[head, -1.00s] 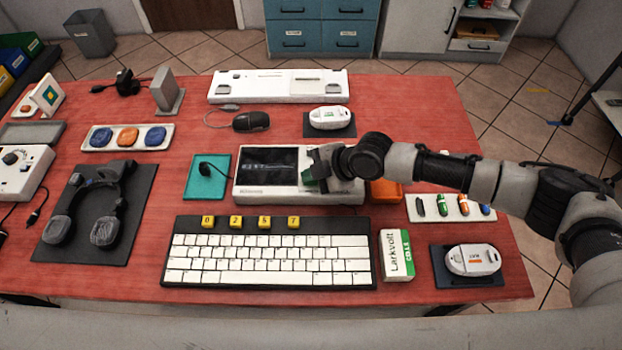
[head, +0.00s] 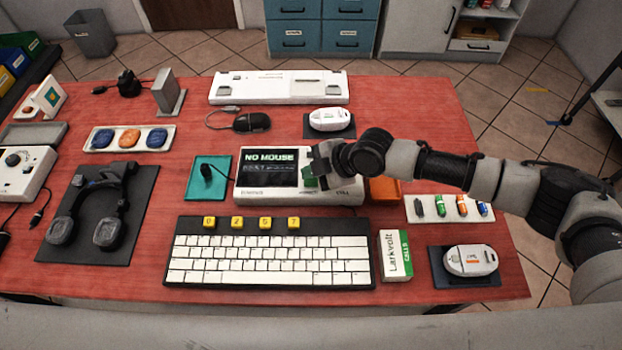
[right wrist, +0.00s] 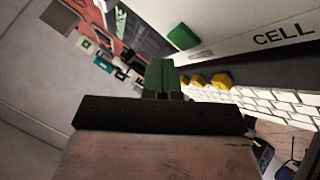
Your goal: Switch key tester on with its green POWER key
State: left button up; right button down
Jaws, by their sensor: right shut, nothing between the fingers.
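The key tester (head: 262,196) is a white box at the middle of the red table in the head view. Its screen (head: 269,168) is lit and reads "NO MOUSE" in green, with smaller lines below. My right gripper (head: 317,178) is shut and empty over the right part of the tester, partly hiding it. In the right wrist view the green POWER key (right wrist: 184,37) shows on the white face, and the shut fingertips (right wrist: 160,65) appear a little apart from it. My left gripper is not in view.
A keyboard (head: 268,282) with several yellow keys lies in front of the tester. A mouse on a teal mat (head: 194,190) is left of it, an orange block (head: 385,189) right. A Larkvolt box (head: 395,262) stands at the front right.

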aim_at(311, 183)
notch_tip(311, 183, up, 6)
jog(key=p, duration=0.4)
dwell(0.6)
